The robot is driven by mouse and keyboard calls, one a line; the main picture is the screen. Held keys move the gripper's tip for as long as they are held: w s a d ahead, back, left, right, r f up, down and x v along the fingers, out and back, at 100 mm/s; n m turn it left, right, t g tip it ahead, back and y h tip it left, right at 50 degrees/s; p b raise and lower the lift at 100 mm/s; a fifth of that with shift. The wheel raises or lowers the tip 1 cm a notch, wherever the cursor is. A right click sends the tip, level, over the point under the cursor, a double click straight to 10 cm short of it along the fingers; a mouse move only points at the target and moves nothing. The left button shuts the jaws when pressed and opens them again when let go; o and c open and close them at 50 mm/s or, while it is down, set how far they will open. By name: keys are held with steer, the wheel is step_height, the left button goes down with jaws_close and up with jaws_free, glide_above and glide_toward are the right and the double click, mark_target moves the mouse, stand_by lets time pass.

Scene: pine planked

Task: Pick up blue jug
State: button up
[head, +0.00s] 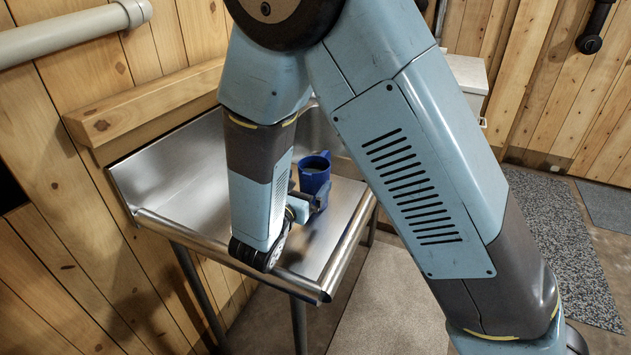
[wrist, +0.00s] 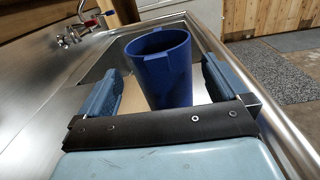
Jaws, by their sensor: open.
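The blue jug (wrist: 160,68) stands upright and open-topped in the wrist view, just ahead of my gripper (wrist: 160,90). My gripper is open, with one finger to the left of the jug and one to the right. Gaps show between the jug and both fingers. The jug's lower part is hidden behind the gripper's dark crossbar. In the head view the jug (head: 314,170) is on the steel sink unit (head: 180,170), with my gripper (head: 318,200) close in front of it. My arm hides much of the unit.
The sink unit has a raised back and a rolled front edge (head: 190,243). A tap with red parts (wrist: 80,28) stands at the far left in the wrist view. A wooden ledge (head: 150,100) runs along the plank wall. Speckled mats (head: 560,240) lie on the floor at right.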

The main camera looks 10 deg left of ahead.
mark_target(319, 164)
steer(key=shift+x, duration=3.3)
steer(key=shift+c, duration=0.4)
steer(key=c, duration=1.2)
